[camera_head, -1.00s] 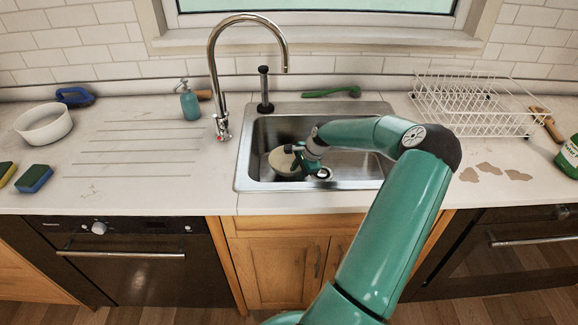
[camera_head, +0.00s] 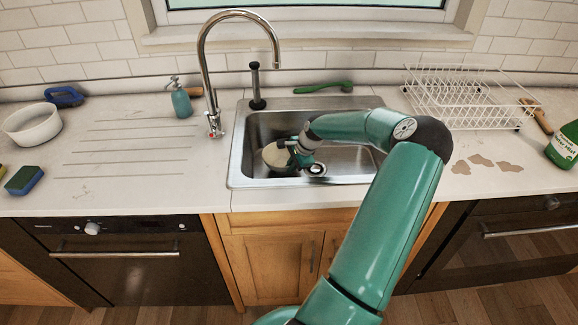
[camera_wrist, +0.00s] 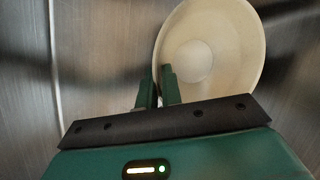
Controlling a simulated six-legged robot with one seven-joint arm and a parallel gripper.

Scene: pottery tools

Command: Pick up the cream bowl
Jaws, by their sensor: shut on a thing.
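The cream bowl (camera_head: 277,156) is in the left part of the metal sink (camera_head: 240,178) in the head view. In the wrist view the bowl (camera_wrist: 215,50) shows its open inside, and its near left wall is between my fingers. My gripper (camera_wrist: 158,80) is shut on the bowl's rim. In the head view my gripper (camera_head: 292,150) is at the bowl's right side and partly covers it. I cannot tell whether the bowl touches the sink floor.
A tall curved tap (camera_head: 204,75) stands behind the sink's left side. A white bowl (camera_head: 33,125), a blue sponge (camera_head: 25,180) and a teal soap bottle (camera_head: 181,101) are on the left counter. A white dish rack (camera_head: 470,100) and a green bottle (camera_head: 565,146) are on the right.

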